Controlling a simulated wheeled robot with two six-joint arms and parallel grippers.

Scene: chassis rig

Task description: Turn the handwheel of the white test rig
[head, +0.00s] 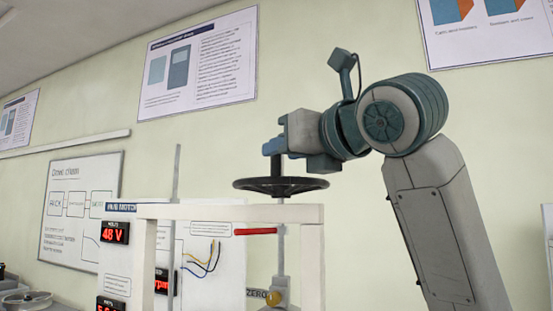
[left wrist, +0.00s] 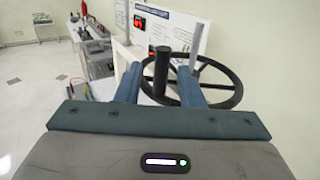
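The white test rig (head: 225,213) stands at lower centre in the head view. Its black handwheel (head: 255,185) lies flat on top and also shows in the left wrist view (left wrist: 232,90). An upright dark handle (left wrist: 160,75) rises from the wheel's rim. One arm is in the head view, from the lower right; the wrist view matches it to my left gripper (head: 275,147). In the left wrist view its blue fingers (left wrist: 159,84) are apart, one on each side of the handle, with visible gaps. Contact cannot be made out. My right gripper is not in view.
A grey vertical post (head: 176,190) stands left of the wheel. The rig's panel carries a red 48 V display (head: 115,232) and loose wires (head: 203,258). A red bar (head: 255,231) and a yellow knob (head: 273,298) sit below the wheel. Open floor (left wrist: 40,100) shows at left.

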